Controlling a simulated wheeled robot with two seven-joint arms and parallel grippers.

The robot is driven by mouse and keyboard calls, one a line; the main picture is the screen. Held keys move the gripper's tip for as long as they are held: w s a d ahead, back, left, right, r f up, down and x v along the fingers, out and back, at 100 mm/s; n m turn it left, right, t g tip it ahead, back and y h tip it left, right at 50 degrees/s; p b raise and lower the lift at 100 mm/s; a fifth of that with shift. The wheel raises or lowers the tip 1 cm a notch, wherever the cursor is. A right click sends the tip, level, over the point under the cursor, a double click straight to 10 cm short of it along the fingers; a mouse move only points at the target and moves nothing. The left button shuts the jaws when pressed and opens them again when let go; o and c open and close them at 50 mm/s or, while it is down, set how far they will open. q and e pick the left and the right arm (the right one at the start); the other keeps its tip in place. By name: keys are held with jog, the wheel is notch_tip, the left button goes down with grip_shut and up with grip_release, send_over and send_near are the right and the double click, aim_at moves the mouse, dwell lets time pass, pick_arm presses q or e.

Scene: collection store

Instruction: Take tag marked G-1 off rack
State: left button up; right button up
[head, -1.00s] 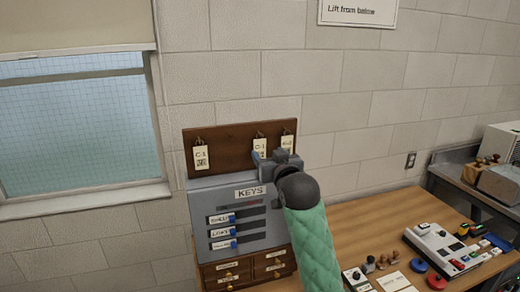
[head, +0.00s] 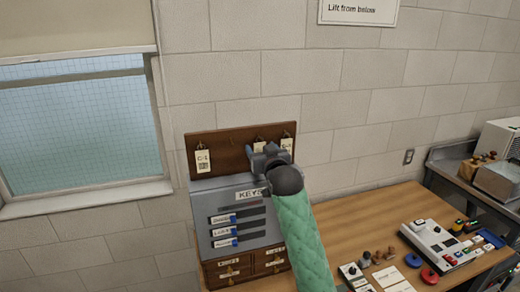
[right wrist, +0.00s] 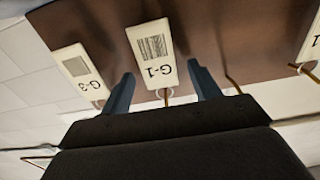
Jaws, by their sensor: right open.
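The tag marked G-1 (right wrist: 152,52) is a cream card with a barcode, hanging from a hook on the brown wooden rack (head: 226,145). In the right wrist view it appears upside down, between my two blue-grey fingers. My right gripper (right wrist: 160,74) is open, with a finger on each side of the tag; I see no clear contact. In the head view my right gripper (head: 264,152) covers most of the middle tag. Tag G-3 (right wrist: 80,72) hangs beside it, and shows at the rack's right end (head: 287,143). My left gripper is not in view.
Another tag (head: 202,161) hangs at the rack's left end. Below the rack stand a grey KEYS box (head: 205,208) and small wooden drawers (head: 229,270). The wooden desk (head: 340,228) to the right holds a white device (head: 440,240) and several small items.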

jog(key=c, duration=1.1)
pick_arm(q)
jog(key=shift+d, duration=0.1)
pick_arm(e)
jog(key=shift+o, duration=0.2)
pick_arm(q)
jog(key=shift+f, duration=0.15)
